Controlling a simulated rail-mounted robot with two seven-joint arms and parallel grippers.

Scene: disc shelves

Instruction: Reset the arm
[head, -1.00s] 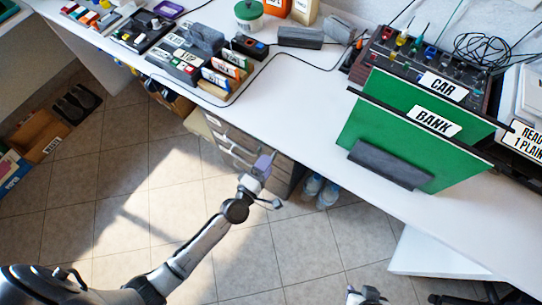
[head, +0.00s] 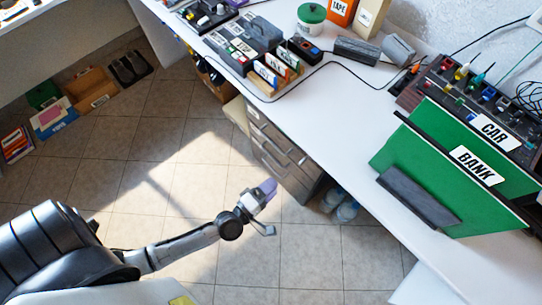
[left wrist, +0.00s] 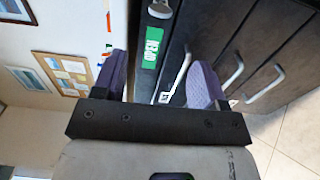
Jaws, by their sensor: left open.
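My left arm comes in from the lower left of the head view. Its gripper (head: 264,208) is over the tiled floor, in front of the grey drawer unit (head: 285,160) under the desk, and apart from it. In the left wrist view the two purple fingers (left wrist: 160,85) stand wide apart with nothing between them. A green OPEN label (left wrist: 151,47) and drawer handles show beyond them. My right gripper does not show in the head view now.
The white desk (head: 335,110) carries green CAR and BANK boards (head: 440,165), a row of small label blocks (head: 275,70) and a green-lidded tub (head: 311,18). Water bottles (head: 340,203) stand beside the drawers. Boxes (head: 90,90) lie on the floor at left. The middle floor is clear.

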